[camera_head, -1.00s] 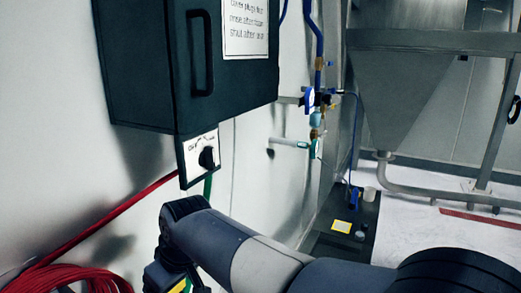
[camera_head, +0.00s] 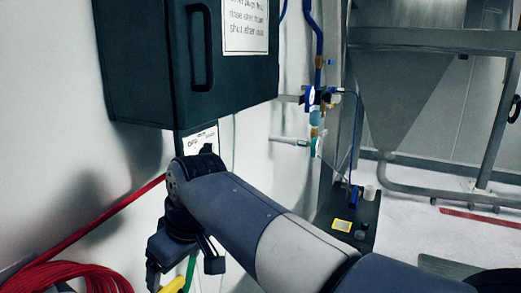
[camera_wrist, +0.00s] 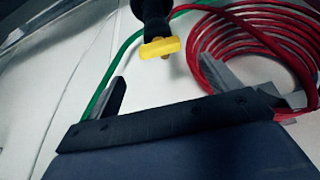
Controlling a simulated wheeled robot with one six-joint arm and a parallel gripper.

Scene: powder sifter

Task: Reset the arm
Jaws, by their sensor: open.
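My gripper (camera_head: 184,264) hangs at the lower left of the head view, in front of the wall below the dark cabinet. Its two dark fingers are spread apart with nothing between them. In the wrist view the open fingers (camera_wrist: 172,88) show at left and right. A yellow piece (camera_wrist: 160,48) on a black body lies beyond them, apart from the fingers. Yellow also shows below the gripper in the head view (camera_head: 174,285). My arm's joint hides most of the switch plate (camera_head: 203,138) under the cabinet.
The dark cabinet (camera_head: 192,55) stands close above my arm. A coiled red hose (camera_head: 68,278) is at lower left, and a green hose (camera_wrist: 112,75) runs beside the gripper. Blue pipework (camera_head: 318,55) and a steel hopper (camera_head: 400,90) stand to the right.

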